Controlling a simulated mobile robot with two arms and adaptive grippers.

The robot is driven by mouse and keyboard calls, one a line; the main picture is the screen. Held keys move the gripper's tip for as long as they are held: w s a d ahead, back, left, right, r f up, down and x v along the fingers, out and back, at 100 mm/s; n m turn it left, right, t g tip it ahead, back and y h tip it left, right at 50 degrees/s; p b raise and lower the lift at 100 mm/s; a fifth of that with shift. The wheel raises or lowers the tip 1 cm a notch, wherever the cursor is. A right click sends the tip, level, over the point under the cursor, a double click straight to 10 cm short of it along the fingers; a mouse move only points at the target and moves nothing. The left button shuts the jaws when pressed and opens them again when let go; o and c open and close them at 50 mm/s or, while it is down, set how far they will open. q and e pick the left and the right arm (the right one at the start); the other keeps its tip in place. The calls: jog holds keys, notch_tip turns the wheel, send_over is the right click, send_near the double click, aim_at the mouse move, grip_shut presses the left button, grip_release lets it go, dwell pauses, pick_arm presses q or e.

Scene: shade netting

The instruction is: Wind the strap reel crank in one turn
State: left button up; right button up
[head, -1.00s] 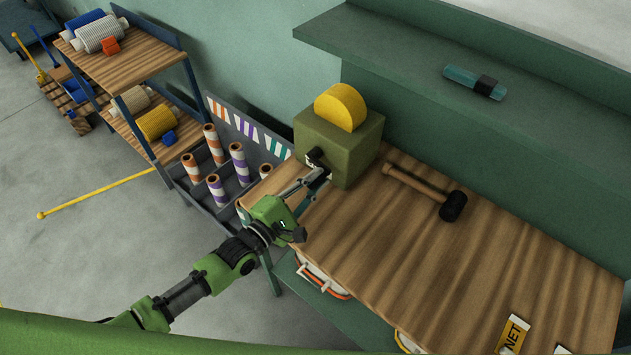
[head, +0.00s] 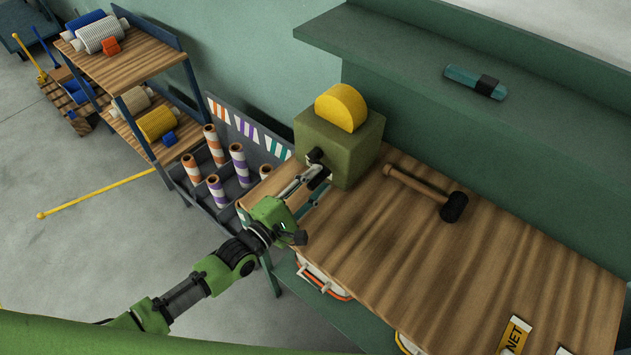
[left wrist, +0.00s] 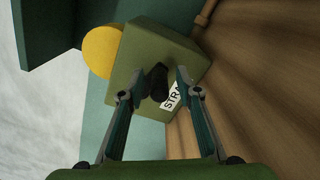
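The strap reel is a green box (head: 343,150) with a yellow half-disc (head: 341,107) showing on top, at the back left of the bench. Its black crank (head: 316,156) is on the face toward my left arm. My left gripper (head: 322,182) is at that face. In the left wrist view the box (left wrist: 185,60) carries a partly covered white label (left wrist: 172,96). The black crank handle (left wrist: 157,82) stands between my two fingertips, with a gap visible on each side, so the left gripper (left wrist: 158,80) looks open around it. My right gripper is not in view.
A mallet (head: 425,190) lies on the wooden bench top (head: 400,270) right of the box. A green shelf (head: 420,60) runs behind, with a teal, black-banded object (head: 475,82) on it. A divided bin with striped rolls (head: 215,190) stands left of the bench.

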pick_arm(q)
jog(key=v, duration=1.2)
